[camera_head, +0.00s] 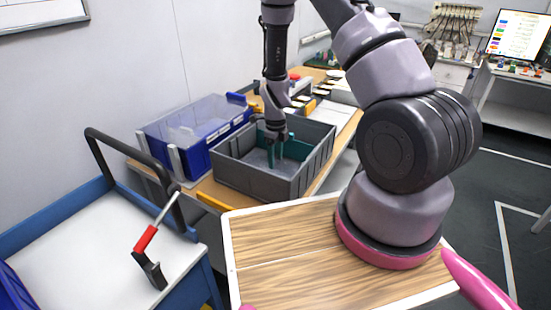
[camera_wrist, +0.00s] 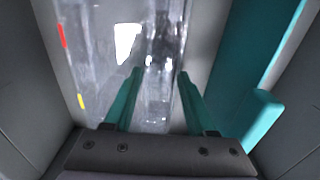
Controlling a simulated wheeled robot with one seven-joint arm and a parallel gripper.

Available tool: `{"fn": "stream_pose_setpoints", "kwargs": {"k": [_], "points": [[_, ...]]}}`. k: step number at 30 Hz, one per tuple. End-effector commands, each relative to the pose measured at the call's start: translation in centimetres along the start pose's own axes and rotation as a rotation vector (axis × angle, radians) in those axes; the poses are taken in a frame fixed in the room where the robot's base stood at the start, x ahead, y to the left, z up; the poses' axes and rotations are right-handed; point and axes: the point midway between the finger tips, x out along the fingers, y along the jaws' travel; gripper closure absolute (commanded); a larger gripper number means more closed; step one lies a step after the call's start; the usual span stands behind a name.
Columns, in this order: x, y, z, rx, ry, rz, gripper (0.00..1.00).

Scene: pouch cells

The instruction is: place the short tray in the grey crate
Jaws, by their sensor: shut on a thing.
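The grey crate (camera_head: 243,180) stands open on the wooden bench, left of the middle in the head view. My gripper (camera_head: 277,160) points down inside it, its teal fingers below the crate's rim. In the wrist view my gripper (camera_wrist: 160,73) is closed on a clear, shiny plastic piece (camera_wrist: 100,50), which seems to be the short tray. It has small red and yellow marks at its left edge. In the head view the tray is hard to make out. I cannot tell whether it touches the crate's floor.
A teal piece (camera_wrist: 262,60) lies to the right of my gripper in the crate. A blue box with a clear lid (camera_head: 196,128) stands just left of the crate.

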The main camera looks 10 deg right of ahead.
Motion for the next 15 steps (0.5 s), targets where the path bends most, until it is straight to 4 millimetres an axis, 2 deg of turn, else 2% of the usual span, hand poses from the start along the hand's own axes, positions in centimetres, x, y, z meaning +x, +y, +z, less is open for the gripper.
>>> {"fn": "stream_pose_setpoints", "kwargs": {"k": [10,11,12,13,15], "points": [[0.42,0.01,0.02,-0.001,0.000,0.000,1.00],[0.40,0.00,0.03,-0.001,0.000,0.000,0.36],[0.37,0.00,0.03,-0.001,-0.001,0.000,0.21],[0.37,0.00,0.03,-0.001,-0.001,0.000,0.14],[0.37,0.00,0.03,-0.001,-0.001,0.000,0.14]]}}
